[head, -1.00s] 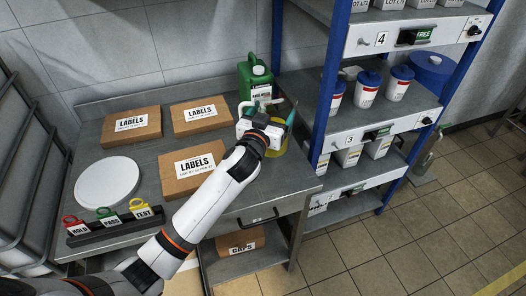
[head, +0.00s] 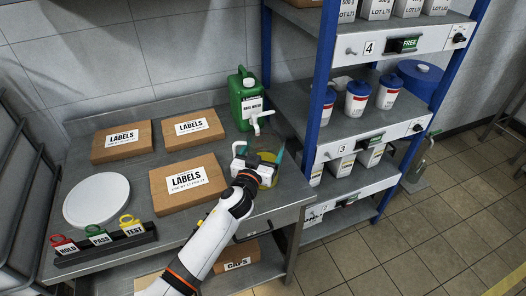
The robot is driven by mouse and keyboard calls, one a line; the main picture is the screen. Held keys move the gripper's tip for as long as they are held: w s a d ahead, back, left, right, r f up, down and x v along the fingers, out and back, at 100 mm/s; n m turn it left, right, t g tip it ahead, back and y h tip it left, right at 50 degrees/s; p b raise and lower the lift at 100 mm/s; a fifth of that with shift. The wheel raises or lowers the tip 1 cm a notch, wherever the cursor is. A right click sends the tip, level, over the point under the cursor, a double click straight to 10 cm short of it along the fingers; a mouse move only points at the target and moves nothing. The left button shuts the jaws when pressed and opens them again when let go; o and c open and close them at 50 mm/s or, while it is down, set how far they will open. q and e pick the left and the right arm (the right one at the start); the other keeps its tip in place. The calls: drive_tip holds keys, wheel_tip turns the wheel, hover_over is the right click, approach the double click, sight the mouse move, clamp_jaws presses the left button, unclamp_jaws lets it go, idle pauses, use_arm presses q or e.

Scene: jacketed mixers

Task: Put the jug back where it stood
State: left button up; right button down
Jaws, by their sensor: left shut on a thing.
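My left gripper (head: 255,164) is shut on the jug (head: 268,179), near the right end of the steel bench. Only part of the jug shows: a yellow rounded part and a teal edge at its right. The gripper and wrist cover the rest. I cannot tell whether its base touches the bench top. A green rinse-water canister (head: 240,90) with a white tap stands behind, apart from the jug. My right gripper is not in view.
Label boxes (head: 190,203) and a white round plate (head: 103,192) lie left of my arm. A black rack (head: 108,247) holds coloured tags at the front left. A blue shelf post (head: 318,95) stands close on the right. Bare bench (head: 215,150) lies between boxes and gripper.

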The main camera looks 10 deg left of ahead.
use_arm(q)
drive_tip(key=shift+r, duration=0.15)
drive_tip(key=o, duration=1.7)
drive_tip(key=shift+a+f, duration=0.1)
drive_tip(key=shift+f, duration=0.1)
drive_tip(key=shift+c, duration=0.2)
drive_tip(key=shift+o, duration=1.2)
drive_tip(key=shift+r, duration=0.2)
drive_tip(key=shift+s, duration=0.3)
drive_tip(key=s+a+b, duration=0.1)
drive_tip(key=s, duration=1)
drive_tip(key=shift+s+a, duration=0.15)
drive_tip(key=shift+s, duration=0.05)
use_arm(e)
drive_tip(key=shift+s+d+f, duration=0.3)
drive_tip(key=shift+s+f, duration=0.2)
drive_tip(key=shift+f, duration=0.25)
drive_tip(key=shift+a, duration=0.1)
